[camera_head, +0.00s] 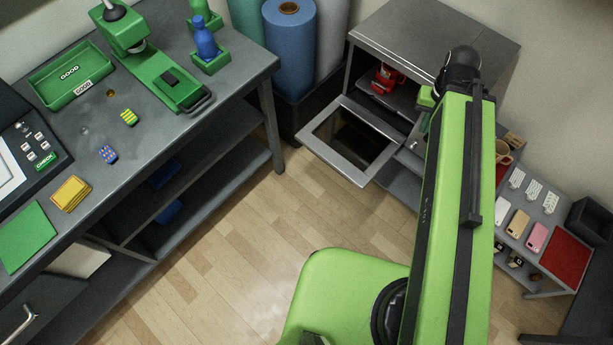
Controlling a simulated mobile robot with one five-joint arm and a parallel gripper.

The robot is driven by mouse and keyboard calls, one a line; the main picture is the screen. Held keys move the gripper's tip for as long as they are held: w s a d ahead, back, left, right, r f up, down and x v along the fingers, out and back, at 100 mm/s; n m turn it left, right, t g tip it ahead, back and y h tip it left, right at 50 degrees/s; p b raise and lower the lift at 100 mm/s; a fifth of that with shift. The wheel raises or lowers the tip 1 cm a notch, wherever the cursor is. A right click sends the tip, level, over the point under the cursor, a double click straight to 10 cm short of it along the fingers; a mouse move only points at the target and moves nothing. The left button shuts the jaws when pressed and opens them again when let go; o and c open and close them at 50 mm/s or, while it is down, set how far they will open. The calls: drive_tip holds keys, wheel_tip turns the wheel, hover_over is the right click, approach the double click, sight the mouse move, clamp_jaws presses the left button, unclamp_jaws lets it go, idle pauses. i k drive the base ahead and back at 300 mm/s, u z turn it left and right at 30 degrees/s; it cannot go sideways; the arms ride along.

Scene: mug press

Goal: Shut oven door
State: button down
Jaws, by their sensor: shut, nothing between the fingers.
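The oven (430,40) is a grey metal cabinet at the upper right of the head view. Its oven door (335,172) is a grey frame with a dark window. It stands wide open, swung down and out from the oven front over the floor. A red mug (388,77) sits inside on a dark surface. My green arm reaches up in front of the oven's right part and hides some of it. My gripper's fingers are hidden behind the arm.
A grey workbench (235,75) with a green press (160,70) and trays stands at left. Blue and green rolls (290,50) stand between bench and oven. A low table (545,215) with phones is at right. Wooden floor (240,240) is clear before the door.

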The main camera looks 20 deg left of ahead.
sight(346, 137)
drive_tip(key=z, duration=0.1)
drive_tip(key=k, duration=0.7)
drive_tip(key=u, duration=3.25)
drive_tip(key=k, duration=1.4)
drive_tip(key=i, duration=0.9)
drive_tip(key=u, duration=0.1)
